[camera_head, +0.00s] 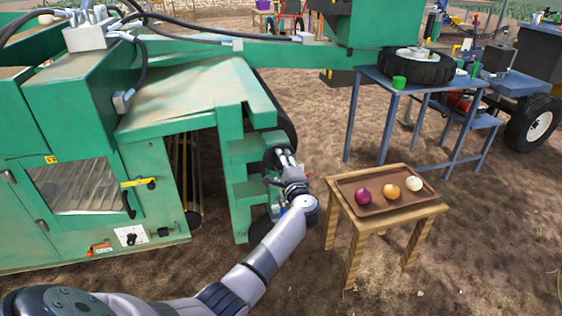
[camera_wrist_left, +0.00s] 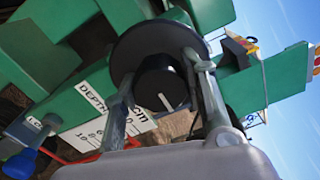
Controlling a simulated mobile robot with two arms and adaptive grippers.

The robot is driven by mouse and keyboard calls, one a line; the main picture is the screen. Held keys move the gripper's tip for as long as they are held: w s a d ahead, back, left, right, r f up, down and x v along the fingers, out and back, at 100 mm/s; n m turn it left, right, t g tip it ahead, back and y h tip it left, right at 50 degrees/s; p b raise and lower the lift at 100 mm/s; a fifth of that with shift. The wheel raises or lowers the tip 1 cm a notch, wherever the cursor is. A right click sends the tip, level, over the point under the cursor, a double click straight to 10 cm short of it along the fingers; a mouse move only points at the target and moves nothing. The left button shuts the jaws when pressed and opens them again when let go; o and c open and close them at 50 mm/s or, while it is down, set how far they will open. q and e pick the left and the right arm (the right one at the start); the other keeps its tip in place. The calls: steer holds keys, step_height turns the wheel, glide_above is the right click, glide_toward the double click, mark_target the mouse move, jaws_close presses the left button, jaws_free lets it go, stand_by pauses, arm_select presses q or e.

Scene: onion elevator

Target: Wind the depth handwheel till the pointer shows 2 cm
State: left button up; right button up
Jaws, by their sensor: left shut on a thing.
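The depth handwheel (camera_wrist_left: 150,42) is a dark disc with a black hub that carries a white line, in the left wrist view. My left gripper (camera_wrist_left: 162,72) has one finger on each side of the hub and is shut on it. In the head view my left gripper (camera_head: 281,160) is at the dark wheel on the green machine's front post. A white scale plate (camera_wrist_left: 92,103) marked "DEPTH cm" is partly behind a finger; 10 and 8 can be read. I cannot make out the pointer or its reading. My right gripper is not in view.
A blue knob (camera_wrist_left: 20,164) is beside the scale. The green machine (camera_head: 185,95) fills the left. A wooden table (camera_head: 357,232) with a brown tray (camera_head: 353,186) of several onions stands just right of my arm. A blue-grey bench (camera_head: 428,85) is behind it.

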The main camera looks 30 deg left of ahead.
arm_select(q)
steer(key=o, duration=1.2)
steer(key=shift+c, duration=0.2)
steer(key=shift+d, duration=0.1)
steer(key=v, duration=1.2)
